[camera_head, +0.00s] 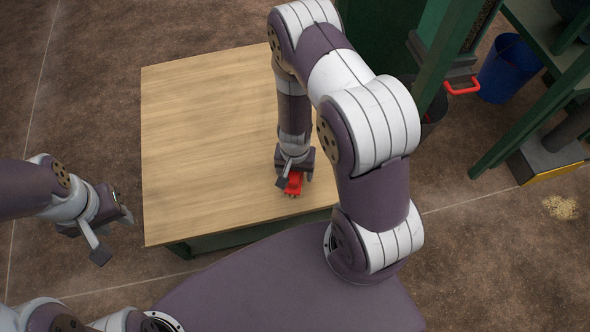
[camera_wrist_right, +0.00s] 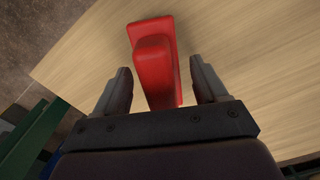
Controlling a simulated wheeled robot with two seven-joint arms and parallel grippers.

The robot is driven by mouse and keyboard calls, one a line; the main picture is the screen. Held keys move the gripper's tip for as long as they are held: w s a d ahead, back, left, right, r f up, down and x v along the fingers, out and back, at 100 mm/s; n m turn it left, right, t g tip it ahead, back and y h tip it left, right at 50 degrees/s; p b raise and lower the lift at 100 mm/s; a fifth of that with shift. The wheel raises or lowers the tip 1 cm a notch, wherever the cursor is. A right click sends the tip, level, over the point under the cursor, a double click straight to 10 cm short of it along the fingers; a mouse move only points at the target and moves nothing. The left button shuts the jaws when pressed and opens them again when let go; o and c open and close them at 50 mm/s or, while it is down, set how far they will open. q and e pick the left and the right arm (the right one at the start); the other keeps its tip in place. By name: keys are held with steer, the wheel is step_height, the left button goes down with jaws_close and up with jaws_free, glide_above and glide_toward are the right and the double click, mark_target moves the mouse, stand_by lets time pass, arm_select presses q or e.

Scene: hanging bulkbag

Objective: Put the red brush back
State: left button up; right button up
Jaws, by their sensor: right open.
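The red brush (camera_head: 294,184) lies on the wooden table near its front right part, with its far portion hidden under my right gripper. In the right wrist view the red brush (camera_wrist_right: 154,60) lies between the two fingers, with bare space on both sides. My right gripper (camera_head: 293,178) points down over it, and it also shows in the right wrist view (camera_wrist_right: 160,85). It is open and its fingers stand apart from the brush. My left gripper (camera_head: 115,238) is off the table's left side, with its fingers spread apart and nothing between them.
The wooden table (camera_head: 205,130) is otherwise bare. A green frame (camera_head: 445,60) with a red handle (camera_head: 462,87) stands beyond the table's right side. A blue bin (camera_head: 509,68) stands farther right, and pale grain (camera_head: 558,207) lies spilled on the floor.

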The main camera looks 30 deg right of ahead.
steer(key=s+a+r+n+p, duration=0.1)
steer(key=s+r+n+p, duration=0.1)
steer(key=r, duration=1.4)
steer(key=s+a+r+n+t+p, duration=0.1)
steer(key=r+n+p, duration=0.4)
steer(key=r, duration=1.2)
steer(key=shift+s+a+p, duration=0.2)
steer(key=shift+s+p, duration=0.4)
steer(key=shift+p, duration=0.4)
steer(key=shift+c, duration=0.3)
